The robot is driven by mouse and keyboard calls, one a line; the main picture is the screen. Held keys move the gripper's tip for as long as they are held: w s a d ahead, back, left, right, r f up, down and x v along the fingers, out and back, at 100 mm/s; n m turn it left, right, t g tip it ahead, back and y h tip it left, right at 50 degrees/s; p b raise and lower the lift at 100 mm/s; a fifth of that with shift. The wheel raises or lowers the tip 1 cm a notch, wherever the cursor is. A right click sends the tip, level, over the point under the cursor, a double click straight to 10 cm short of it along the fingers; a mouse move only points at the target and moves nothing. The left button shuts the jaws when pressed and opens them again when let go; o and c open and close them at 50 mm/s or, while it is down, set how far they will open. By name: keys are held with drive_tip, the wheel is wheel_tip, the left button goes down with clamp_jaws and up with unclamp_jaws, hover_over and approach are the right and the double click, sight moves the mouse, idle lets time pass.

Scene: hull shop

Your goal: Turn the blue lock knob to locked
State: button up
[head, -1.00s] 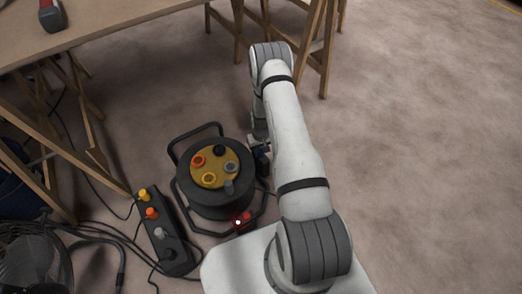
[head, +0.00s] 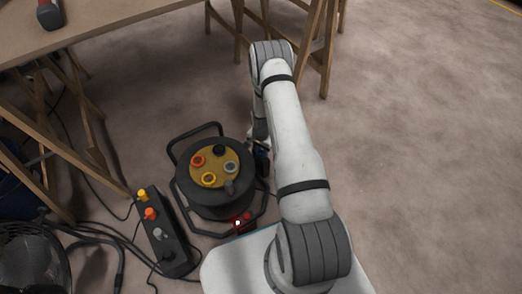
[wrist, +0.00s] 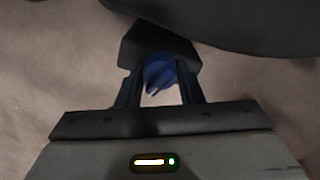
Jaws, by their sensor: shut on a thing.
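The blue lock knob (wrist: 160,72) shows in the wrist view, between the two fingers of my gripper (wrist: 160,88). My gripper is shut on it. A pale pointer mark shows on the knob, angled toward the lower left. The knob sits on a dark block (wrist: 150,43) beside a large dark rounded body. In the head view my gripper (head: 262,158) is at the right side of the black cable reel (head: 207,199), partly hidden by my arm. The knob cannot be made out clearly there.
The reel's yellow face (head: 214,166) carries several coloured sockets. A small red light (head: 238,223) glows at its base. A power strip (head: 168,248) with knobs and loose cables lie left of it. A wooden table (head: 100,20) stands behind. The floor right is clear.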

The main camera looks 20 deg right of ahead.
drive_tip(key=shift+d+m, duration=0.15)
drive_tip(key=shift+m, duration=2.15)
drive_tip(key=o, duration=1)
drive_tip(key=shift+c, duration=0.2)
drive_tip(key=shift+r, duration=0.1)
wheel_tip(320, 180, up, 8)
drive_tip(key=p, duration=0.3)
drive_tip(key=shift+f, duration=0.2)
